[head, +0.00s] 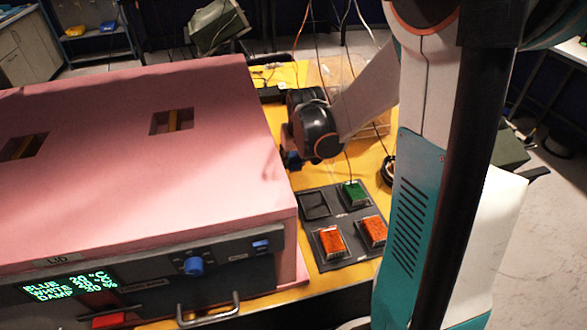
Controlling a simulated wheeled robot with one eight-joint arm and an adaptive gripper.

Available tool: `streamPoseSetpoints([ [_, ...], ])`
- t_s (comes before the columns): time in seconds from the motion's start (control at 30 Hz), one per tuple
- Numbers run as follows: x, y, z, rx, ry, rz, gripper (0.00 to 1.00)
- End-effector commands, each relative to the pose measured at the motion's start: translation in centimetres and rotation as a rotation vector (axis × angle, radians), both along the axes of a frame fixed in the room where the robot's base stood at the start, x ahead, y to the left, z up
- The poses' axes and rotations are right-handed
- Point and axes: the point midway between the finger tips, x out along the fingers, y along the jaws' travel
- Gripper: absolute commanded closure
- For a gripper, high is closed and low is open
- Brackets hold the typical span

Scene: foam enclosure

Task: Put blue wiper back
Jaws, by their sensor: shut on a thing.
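My gripper (289,152) is at the right side of the pink foam box, above the yellow table and just behind the dark holder. It is shut on the blue wiper (292,161), of which only a small dark blue part shows. My wrist and the box side hide much of the fingers. The dark holder (344,214) lies flat on the table. Its back left place is empty. A green wiper (354,193) sits in the back right place, and orange wipers (332,241) and (374,231) sit in the two front places.
The pink foam box (150,140) fills the left, with two slots in its top and a front panel (200,268) with a lit display, knob and handle. Clear plastic boxes and cables stand behind my wrist. A cable coil (389,172) lies right of the holder.

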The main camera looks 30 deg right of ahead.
Motion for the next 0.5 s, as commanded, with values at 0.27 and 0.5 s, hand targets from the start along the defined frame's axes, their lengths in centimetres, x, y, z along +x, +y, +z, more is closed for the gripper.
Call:
streamPoseSetpoints([
  [0.27,0.0,0.0,-3.7,0.0,0.0,0.0,0.98],
  [0.5,0.0,0.0,-4.1,0.0,0.0,0.0,0.98],
])
